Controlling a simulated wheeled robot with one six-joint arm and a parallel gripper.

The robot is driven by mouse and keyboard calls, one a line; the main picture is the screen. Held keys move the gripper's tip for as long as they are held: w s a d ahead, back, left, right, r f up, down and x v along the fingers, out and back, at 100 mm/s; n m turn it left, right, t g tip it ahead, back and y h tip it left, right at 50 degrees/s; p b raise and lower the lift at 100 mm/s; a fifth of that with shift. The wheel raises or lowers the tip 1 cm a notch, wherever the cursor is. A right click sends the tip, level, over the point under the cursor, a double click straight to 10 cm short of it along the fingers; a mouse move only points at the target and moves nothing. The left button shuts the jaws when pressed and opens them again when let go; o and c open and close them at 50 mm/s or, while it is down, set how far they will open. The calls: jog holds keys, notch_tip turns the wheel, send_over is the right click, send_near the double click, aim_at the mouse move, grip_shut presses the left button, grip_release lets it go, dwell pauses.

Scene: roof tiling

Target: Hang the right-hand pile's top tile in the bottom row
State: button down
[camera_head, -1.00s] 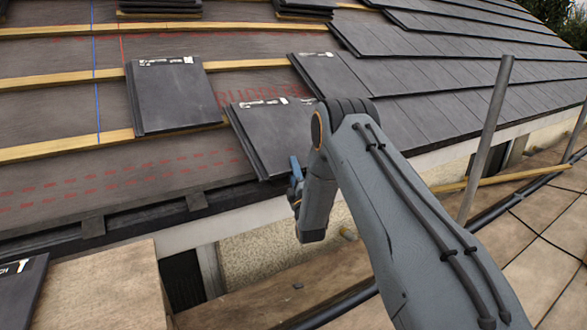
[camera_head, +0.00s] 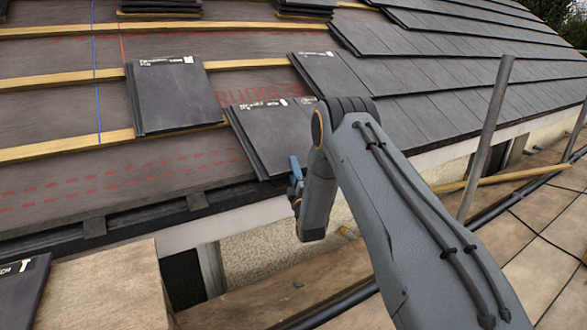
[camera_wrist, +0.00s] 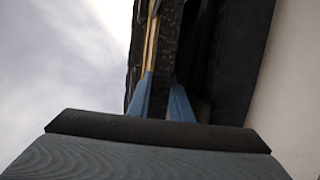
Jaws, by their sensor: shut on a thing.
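A dark grey tile (camera_head: 272,138) with white marks along its top edge lies over the lower batten at the left end of the bottom row. My gripper (camera_head: 296,172) is at its lower right edge, by the eave, and is shut on it. In the wrist view the two blue fingers (camera_wrist: 163,103) stand on either side of the tile's dark edge (camera_wrist: 166,60). My arm hides the tile's right side. I cannot tell whether the tile rests fully on the batten. The right-hand pile (camera_head: 305,10) shows at the top, cut off by the picture edge.
Laid tiles (camera_head: 440,110) cover the roof to the right. A single-looking tile (camera_head: 178,95) lies up-left, with another pile (camera_head: 158,10) above. Bare membrane (camera_head: 120,180) is free at left. A scaffold pole (camera_head: 488,140) stands right. A wooden board (camera_head: 105,285) is at lower left.

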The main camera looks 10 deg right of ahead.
jog(key=shift+s, duration=0.1)
dwell(0.5)
jog(key=c, duration=1.5)
grip_release()
jog(key=shift+c, duration=0.2)
jog(key=shift+s+f, duration=0.15)
jog(key=p+v, duration=0.3)
jog(key=v, duration=0.4)
jog(key=shift+s, duration=0.15)
jog(key=shift+p, duration=0.3)
jog(key=r+p, duration=0.1)
jog(key=s+r+p, duration=0.1)
jog(key=r+p, duration=0.1)
jog(key=s+d+r+p, duration=0.1)
jog(key=shift+s+r, duration=0.15)
jog(key=shift+s, duration=0.1)
